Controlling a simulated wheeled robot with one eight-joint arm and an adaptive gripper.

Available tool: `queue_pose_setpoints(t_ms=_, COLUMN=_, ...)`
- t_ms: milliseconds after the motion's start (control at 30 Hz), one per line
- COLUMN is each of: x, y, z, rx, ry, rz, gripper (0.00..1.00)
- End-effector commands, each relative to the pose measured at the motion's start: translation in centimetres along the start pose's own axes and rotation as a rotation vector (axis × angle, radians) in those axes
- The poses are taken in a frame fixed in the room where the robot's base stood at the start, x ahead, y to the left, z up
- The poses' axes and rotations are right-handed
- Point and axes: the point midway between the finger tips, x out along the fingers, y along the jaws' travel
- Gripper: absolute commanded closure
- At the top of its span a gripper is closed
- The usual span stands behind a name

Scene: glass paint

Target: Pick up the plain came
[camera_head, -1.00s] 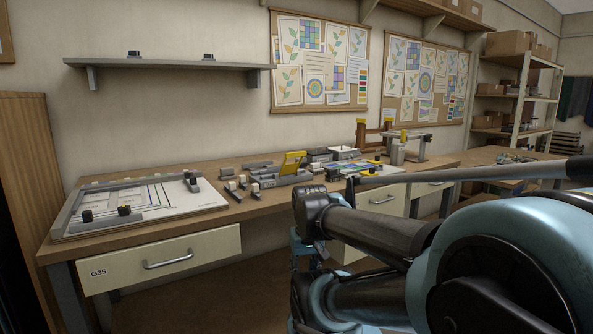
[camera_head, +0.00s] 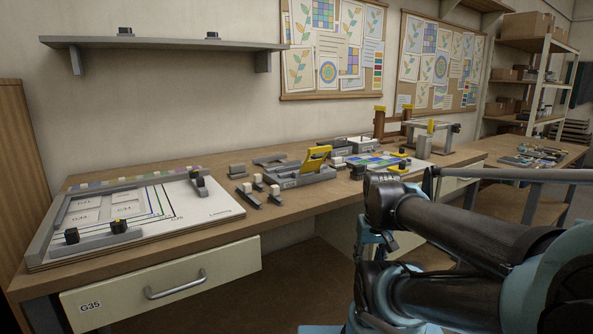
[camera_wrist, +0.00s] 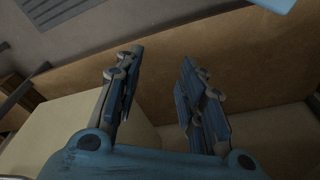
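My gripper (camera_wrist: 162,60) is open in the wrist view, with its two fingers apart and nothing between them. It faces a brown wooden panel. In the head view my arm is folded at the lower right in front of the bench, and the fingers cannot be made out. I cannot tell which thing is the plain came. A white board (camera_head: 196,211) with coloured lines and grey rails lies at the bench's left end. Several small grey pieces with white blocks, such as this one (camera_head: 275,196), stand right of it.
The wooden bench (camera_head: 225,244) has a drawer (camera_head: 215,277) at its front. A grey holder (camera_head: 300,175) with a yellow part and a coloured glass panel (camera_head: 370,161) stand farther right. A grey shelf (camera_head: 165,42) hangs above. Bare bench top shows along the front.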

Motion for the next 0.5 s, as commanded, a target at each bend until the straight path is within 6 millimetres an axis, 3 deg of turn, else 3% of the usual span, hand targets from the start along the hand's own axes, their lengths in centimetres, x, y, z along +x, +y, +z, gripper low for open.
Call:
queue_pose_setpoints(t_ms=67, x=-0.9, y=-0.1, z=0.3, rx=-0.022, ry=0.006, rz=-0.001, gripper=0.62)
queue_pose_setpoints(t_ms=167, x=-2.5, y=-0.1, z=-1.2, rx=-0.093, ry=-0.001, rz=-0.004, gripper=0.62)
queue_pose_setpoints(t_ms=500, x=-12.8, y=-3.0, z=-11.4, rx=-0.620, ry=-0.042, rz=-0.034, gripper=0.62)
